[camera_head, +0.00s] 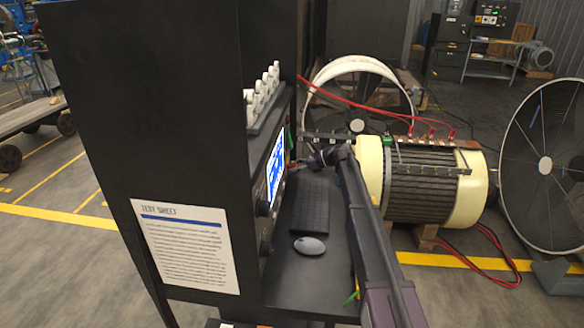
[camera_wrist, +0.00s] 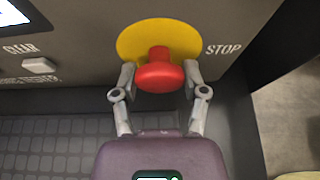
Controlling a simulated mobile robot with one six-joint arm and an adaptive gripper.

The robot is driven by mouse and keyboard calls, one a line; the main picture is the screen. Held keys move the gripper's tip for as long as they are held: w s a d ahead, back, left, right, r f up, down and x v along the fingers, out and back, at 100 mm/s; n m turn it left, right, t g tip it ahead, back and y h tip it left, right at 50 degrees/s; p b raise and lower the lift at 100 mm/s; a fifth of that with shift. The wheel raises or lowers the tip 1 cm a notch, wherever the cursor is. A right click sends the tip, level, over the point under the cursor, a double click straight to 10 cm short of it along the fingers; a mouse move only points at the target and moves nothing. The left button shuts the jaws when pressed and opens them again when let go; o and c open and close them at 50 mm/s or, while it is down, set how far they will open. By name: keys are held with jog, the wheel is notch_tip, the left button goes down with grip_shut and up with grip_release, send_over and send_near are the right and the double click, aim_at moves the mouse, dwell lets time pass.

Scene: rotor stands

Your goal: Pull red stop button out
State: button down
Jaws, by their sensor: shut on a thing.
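The red stop button (camera_wrist: 160,76) shows in the wrist view, standing out from a round yellow plate (camera_wrist: 130,42) on the dark panel (camera_wrist: 80,65), beside the word STOP. My gripper (camera_wrist: 160,80) has one finger on each side of the red button and is shut on it. In the head view my gripper (camera_head: 318,158) is at the far end of the console shelf, near the screen (camera_head: 276,170). The button itself is too hidden there to make out clearly.
A white CLEAR button (camera_wrist: 39,65) is left of the stop button.

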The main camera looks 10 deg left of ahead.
jog(key=shift+c, duration=0.5)
grip_release()
jog(key=shift+d, duration=0.1)
jog(key=shift+r, duration=0.1)
